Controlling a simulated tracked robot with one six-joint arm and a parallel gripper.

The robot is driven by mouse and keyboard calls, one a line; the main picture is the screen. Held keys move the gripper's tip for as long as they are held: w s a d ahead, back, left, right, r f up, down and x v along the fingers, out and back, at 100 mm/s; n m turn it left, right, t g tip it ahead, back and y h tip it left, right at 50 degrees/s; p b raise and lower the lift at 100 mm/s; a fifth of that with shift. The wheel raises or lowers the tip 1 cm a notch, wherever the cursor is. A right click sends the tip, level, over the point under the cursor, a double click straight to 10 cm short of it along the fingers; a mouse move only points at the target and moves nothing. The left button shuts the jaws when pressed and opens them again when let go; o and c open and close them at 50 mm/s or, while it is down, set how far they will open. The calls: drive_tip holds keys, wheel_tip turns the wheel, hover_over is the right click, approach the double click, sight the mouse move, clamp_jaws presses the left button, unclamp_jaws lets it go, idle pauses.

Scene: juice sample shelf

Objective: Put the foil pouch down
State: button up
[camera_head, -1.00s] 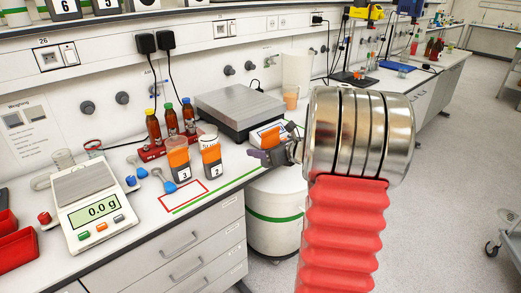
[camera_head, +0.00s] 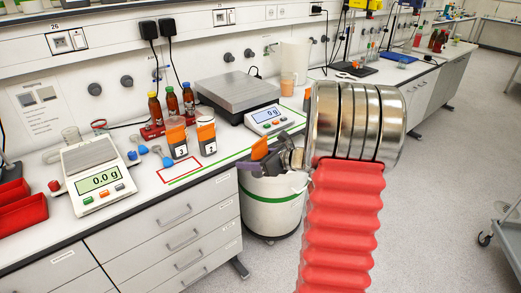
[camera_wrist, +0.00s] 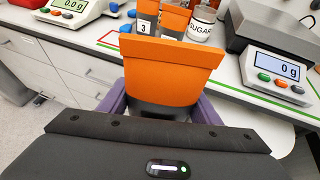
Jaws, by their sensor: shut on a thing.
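My gripper (camera_head: 263,163) has purple fingers and is shut on an orange foil pouch (camera_wrist: 172,60). The pouch shows in the head view (camera_head: 259,147) as a small orange patch at the fingers, beyond the bench's front edge. In the wrist view it stands upright between the fingers (camera_wrist: 160,106), its dark lower part partly hidden by my gripper. It is held clear of the bench top (camera_head: 150,190), above the floor-standing white bin.
Pouches marked 3 (camera_head: 177,138) and 2 (camera_head: 206,137) stand behind a red-outlined rectangle (camera_head: 180,180). A scale reading 0 g (camera_head: 270,118) stands at right, another reading 0.0 g (camera_head: 98,178) at left. A white bin (camera_head: 272,210) stands below the bench.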

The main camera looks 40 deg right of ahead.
drive_tip(key=s+a+f+n+g+y, duration=0.1)
drive_tip(key=a+f+n+y, duration=0.1)
drive_tip(key=a+f, duration=0.3)
drive_tip(key=s+a+f+n+g+y, duration=0.1)
drive_tip(key=a+f, duration=0.4)
drive_tip(key=a, duration=0.9)
drive_tip(key=s+a+f+n+g+y, duration=0.1)
drive_tip(key=a+f+n+y, duration=0.3)
drive_tip(key=a, duration=0.6)
drive_tip(key=shift+s+a+f+n+g, duration=0.15)
drive_tip(key=shift+f+n+g, duration=0.25)
drive_tip(key=shift+g, duration=0.5)
